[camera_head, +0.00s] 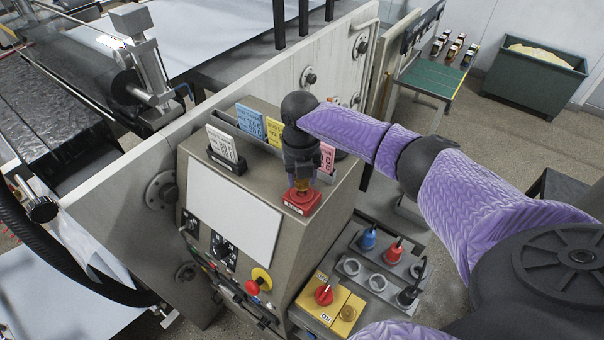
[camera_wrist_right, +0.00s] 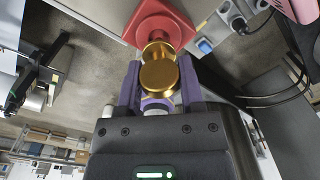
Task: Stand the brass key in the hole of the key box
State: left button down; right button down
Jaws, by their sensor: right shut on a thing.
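The red key box (camera_head: 302,199) sits on the sloped top of the grey console, near its right front edge; it also shows in the wrist view (camera_wrist_right: 172,25). My right gripper (camera_head: 298,178) points down over it and is shut on the brass key (camera_wrist_right: 160,76). The key's round brass head faces the wrist camera between the two purple fingers. Its far end is at the red box, and the hole is hidden behind the key. I cannot tell whether the key's tip is inside the hole. My left gripper is not in view.
A blank white panel (camera_head: 232,212) lies left of the key box. A plug tray (camera_head: 350,252) and yellow switch box (camera_head: 326,303) are below right.

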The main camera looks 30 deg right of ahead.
jog(key=shift+f+b, duration=0.75)
jog(key=shift+f, duration=0.45)
jog(key=shift+c, duration=0.7)
grip_release()
jog(key=shift+r, duration=0.1)
notch_tip(320, 180, up, 10)
jog(key=shift+a+f+b, duration=0.1)
jog(key=shift+b, duration=0.55)
